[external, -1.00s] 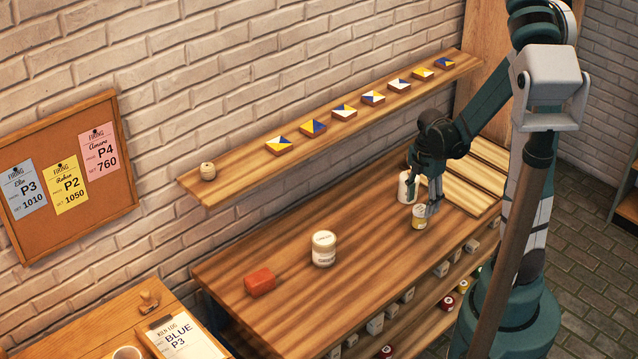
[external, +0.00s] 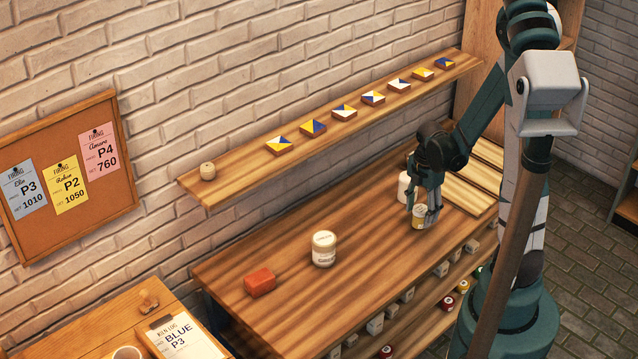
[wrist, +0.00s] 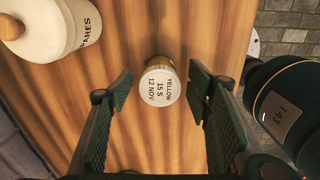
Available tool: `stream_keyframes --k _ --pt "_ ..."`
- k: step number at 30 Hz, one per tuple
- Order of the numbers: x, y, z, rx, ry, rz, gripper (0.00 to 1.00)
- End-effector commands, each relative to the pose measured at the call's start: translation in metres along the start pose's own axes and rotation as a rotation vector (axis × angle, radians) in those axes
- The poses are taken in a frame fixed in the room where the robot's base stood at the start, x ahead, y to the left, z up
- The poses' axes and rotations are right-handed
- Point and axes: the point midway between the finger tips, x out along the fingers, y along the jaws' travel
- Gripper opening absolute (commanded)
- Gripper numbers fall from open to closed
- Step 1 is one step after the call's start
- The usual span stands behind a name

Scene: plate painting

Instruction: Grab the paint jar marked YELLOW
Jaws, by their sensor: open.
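The paint jar marked YELLOW (wrist: 160,82) stands upright on the wooden bench, its pale lid reading "YELLOW 15 S 12 NOV" in the wrist view. In the external view the jar (external: 419,222) shows partly behind my fingers. My gripper (wrist: 160,90) is open, with one finger on each side of the jar and a visible gap on both sides. In the external view my gripper (external: 425,212) points down over the jar. I cannot tell how far down the jar the fingertips reach.
A white canister labelled "...ARES" (wrist: 52,28) stands close by, left of the jar in the wrist view. A larger white jar (external: 324,248) and a red block (external: 260,282) stand farther left on the bench. A wall shelf (external: 235,182) with tiles runs behind.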

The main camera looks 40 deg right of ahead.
Motion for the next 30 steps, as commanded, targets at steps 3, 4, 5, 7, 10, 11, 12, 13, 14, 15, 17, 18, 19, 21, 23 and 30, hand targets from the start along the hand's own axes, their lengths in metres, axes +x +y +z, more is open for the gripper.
stream_keyframes --k 3,4,5,7,10,11,12,13,14,15,17,18,19,21,23,30 --pt "0.0 0.0 0.0 0.0 0.0 0.0 0.49" --pt "0.0 0.0 0.0 0.0 0.0 0.0 0.49" --pt "0.0 0.0 0.0 0.0 0.0 0.0 0.49" --pt "0.0 0.0 0.0 0.0 0.0 0.0 0.4" --pt "0.0 0.0 0.0 0.0 0.0 0.0 0.27" --pt "0.0 0.0 0.0 0.0 0.0 0.0 0.23" --pt "0.0 0.0 0.0 0.0 0.0 0.0 0.18" --pt "0.0 0.0 0.0 0.0 0.0 0.0 0.18" --pt "0.0 0.0 0.0 0.0 0.0 0.0 0.18" --pt "0.0 0.0 0.0 0.0 0.0 0.0 0.18" --pt "0.0 0.0 0.0 0.0 0.0 0.0 0.18" --pt "0.0 0.0 0.0 0.0 0.0 0.0 0.18" --pt "0.0 0.0 0.0 0.0 0.0 0.0 0.18" --pt "0.0 0.0 0.0 0.0 0.0 0.0 0.18" --pt "-0.001 0.0 0.0 0.0 0.0 0.0 0.18" --pt "-0.011 0.0 0.0 0.0 0.0 0.0 0.18"
